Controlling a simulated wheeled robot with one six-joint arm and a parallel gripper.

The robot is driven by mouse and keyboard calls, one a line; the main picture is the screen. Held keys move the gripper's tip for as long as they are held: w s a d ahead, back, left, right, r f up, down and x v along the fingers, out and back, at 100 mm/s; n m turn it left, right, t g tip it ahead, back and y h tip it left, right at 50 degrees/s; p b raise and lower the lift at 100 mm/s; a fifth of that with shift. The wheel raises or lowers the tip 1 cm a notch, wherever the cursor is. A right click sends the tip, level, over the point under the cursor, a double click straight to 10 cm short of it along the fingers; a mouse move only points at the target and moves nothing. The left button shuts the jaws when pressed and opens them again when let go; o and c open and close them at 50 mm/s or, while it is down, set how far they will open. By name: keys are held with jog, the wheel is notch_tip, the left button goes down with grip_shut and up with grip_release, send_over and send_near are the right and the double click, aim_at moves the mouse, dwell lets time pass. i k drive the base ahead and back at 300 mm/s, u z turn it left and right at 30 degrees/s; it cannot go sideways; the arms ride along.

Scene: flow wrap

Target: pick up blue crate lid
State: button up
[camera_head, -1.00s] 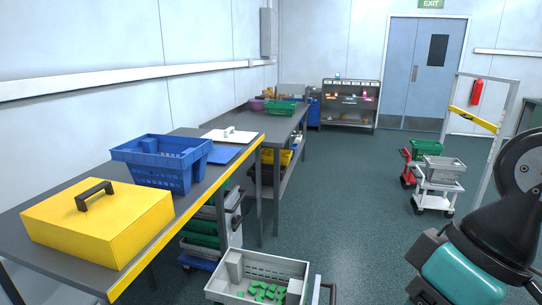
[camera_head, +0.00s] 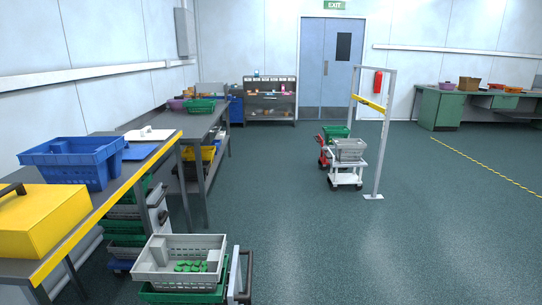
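A flat blue panel (camera_head: 141,151), which looks like the blue crate lid, lies on the near grey table (camera_head: 112,198) at the left. It sits just right of and behind an open blue crate (camera_head: 88,166), which hides part of it. A white flat piece with a raised handle (camera_head: 150,134) lies just behind the panel. My gripper is not in this view, so its state and its distance from the lid do not show.
A yellow box (camera_head: 45,215) with a dark handle stands at the table's near end. A cart with a grey crate (camera_head: 178,275) of green pieces stands by the table's right side. A white trolley (camera_head: 345,178) stands farther off; the floor at right is clear.

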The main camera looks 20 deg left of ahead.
aim_at(130, 152)
jog(key=u, duration=0.25)
jog(key=i, duration=1.7)
jog(key=u, duration=0.4)
jog(key=i, duration=2.05)
jog(key=u, duration=0.7)
jog(key=i, duration=1.45)
jog(key=u, duration=1.55)
jog(key=i, duration=0.95)
jog(key=u, duration=1.35)
jog(key=i, duration=0.4)
jog(key=u, duration=0.2)
